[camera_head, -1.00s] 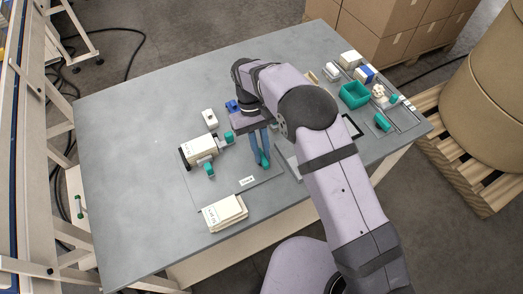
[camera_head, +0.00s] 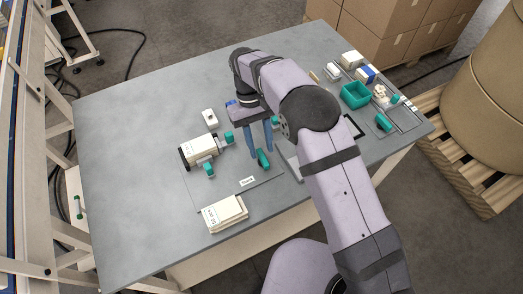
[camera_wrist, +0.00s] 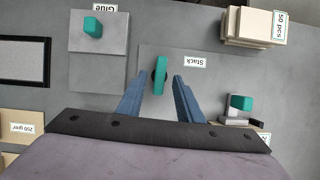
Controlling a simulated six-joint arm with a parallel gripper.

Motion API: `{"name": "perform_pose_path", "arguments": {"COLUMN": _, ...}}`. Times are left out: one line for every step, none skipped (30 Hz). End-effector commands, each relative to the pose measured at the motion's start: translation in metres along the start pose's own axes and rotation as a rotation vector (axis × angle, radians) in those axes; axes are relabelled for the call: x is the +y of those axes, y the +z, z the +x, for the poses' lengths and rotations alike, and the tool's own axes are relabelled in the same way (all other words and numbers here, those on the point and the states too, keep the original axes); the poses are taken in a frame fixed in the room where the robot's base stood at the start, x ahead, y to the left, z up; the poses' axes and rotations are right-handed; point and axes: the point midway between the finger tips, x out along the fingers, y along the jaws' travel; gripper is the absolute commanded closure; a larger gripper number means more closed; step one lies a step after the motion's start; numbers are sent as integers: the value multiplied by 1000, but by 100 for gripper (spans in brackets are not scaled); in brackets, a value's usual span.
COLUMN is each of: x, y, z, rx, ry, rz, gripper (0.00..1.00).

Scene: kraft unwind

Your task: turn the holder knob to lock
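A teal knob (camera_head: 263,159) with an elongated grip stands on the table below my gripper (camera_head: 261,151). My gripper is open and empty, and seems a little above the knob. A white device (camera_head: 197,150) to the left carries more teal knobs (camera_head: 208,169). Which knob is the holder knob is not labelled in these views.
A cream stack (camera_head: 224,213) lies at the front left. A teal bin (camera_head: 355,95) and several small items are at the right. The table's left side (camera_head: 120,150) is clear.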

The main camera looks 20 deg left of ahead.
Motion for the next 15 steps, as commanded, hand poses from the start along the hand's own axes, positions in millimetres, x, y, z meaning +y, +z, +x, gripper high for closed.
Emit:
{"name": "perform_pose_path", "arguments": {"x": 0, "y": -2, "z": -6, "rx": 5, "ry": 0, "rz": 0, "gripper": 67}}
{"name": "perform_pose_path", "arguments": {"x": 0, "y": -2, "z": -10, "rx": 5, "ry": 0, "rz": 0, "gripper": 67}}
{"name": "perform_pose_path", "arguments": {"x": 0, "y": -2, "z": -15, "rx": 5, "ry": 0, "rz": 0, "gripper": 67}}
{"name": "perform_pose_path", "arguments": {"x": 0, "y": -2, "z": -20, "rx": 6, "ry": 0, "rz": 0, "gripper": 67}}
{"name": "perform_pose_path", "arguments": {"x": 0, "y": -2, "z": -24, "rx": 6, "ry": 0, "rz": 0, "gripper": 67}}
{"name": "perform_pose_path", "arguments": {"x": 0, "y": -2, "z": -29, "rx": 6, "ry": 0, "rz": 0, "gripper": 67}}
{"name": "perform_pose_path", "arguments": {"x": 0, "y": -2, "z": -32, "rx": 4, "ry": 0, "rz": 0, "gripper": 67}}
{"name": "perform_pose_path", "arguments": {"x": 0, "y": -2, "z": -34, "rx": 5, "ry": 0, "rz": 0, "gripper": 67}}
{"name": "perform_pose_path", "arguments": {"x": 0, "y": -2, "z": -38, "rx": 4, "ry": 0, "rz": 0, "gripper": 67}}
{"name": "perform_pose_path", "arguments": {"x": 0, "y": -2, "z": -40, "rx": 4, "ry": 0, "rz": 0, "gripper": 67}}
{"name": "perform_pose_path", "arguments": {"x": 0, "y": -1, "z": -42, "rx": 4, "ry": 0, "rz": 0, "gripper": 67}}
{"name": "perform_pose_path", "arguments": {"x": 0, "y": -1, "z": -44, "rx": 4, "ry": 0, "rz": 0, "gripper": 67}}
{"name": "perform_pose_path", "arguments": {"x": 0, "y": -1, "z": -46, "rx": 3, "ry": 0, "rz": 0, "gripper": 67}}
{"name": "perform_pose_path", "arguments": {"x": 0, "y": -1, "z": -47, "rx": 3, "ry": 0, "rz": 0, "gripper": 67}}
{"name": "perform_pose_path", "arguments": {"x": 0, "y": -1, "z": -48, "rx": 3, "ry": 0, "rz": 0, "gripper": 67}}
